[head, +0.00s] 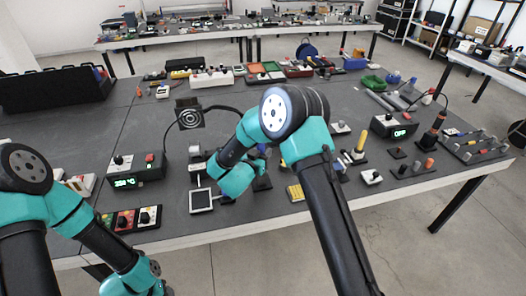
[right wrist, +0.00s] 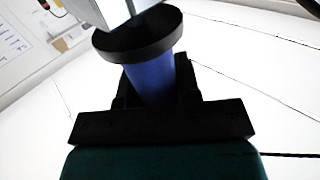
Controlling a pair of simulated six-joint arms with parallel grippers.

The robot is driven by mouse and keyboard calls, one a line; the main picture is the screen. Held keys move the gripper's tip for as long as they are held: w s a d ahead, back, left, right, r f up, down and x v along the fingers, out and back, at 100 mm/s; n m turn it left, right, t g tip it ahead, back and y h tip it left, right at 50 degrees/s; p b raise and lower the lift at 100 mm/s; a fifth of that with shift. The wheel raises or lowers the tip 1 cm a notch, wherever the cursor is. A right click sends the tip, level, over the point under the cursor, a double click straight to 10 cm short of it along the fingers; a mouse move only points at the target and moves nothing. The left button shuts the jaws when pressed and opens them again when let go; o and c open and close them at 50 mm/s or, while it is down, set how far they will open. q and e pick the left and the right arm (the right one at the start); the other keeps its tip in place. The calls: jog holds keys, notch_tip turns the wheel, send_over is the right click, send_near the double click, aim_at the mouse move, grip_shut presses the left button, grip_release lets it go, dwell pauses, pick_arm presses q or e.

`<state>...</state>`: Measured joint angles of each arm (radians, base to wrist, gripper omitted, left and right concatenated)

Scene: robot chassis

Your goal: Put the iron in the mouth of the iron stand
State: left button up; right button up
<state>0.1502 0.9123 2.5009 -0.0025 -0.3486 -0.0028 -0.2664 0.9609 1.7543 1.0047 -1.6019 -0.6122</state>
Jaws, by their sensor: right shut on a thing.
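My right gripper (right wrist: 158,88) is shut on the iron (right wrist: 152,72), gripping its blue handle. A wide black collar sits above the handle, and a pale metallic part rises beyond it to the top edge of the right wrist view. In the head view my teal right wrist hides most of the gripper and the iron, over the middle of the table. A dark base (head: 262,183) beside this wrist may be the iron stand; its mouth cannot be made out. My left arm is at the lower left, with its gripper out of view.
The grey table (head: 300,215) is crowded. A controller with a green display (head: 136,172) stands left, a black fan unit (head: 190,116) behind, and a white-framed pad (head: 200,201) in front.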

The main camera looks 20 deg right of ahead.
jog(key=shift+f, duration=0.45)
jog(key=o, duration=0.9)
jog(key=shift+o, duration=0.2)
jog(key=v, duration=1.7)
jog(key=shift+s, duration=0.2)
jog(key=shift+a+r, duration=0.1)
notch_tip(320, 180, up, 10)
dwell(0.5)
dwell(0.3)
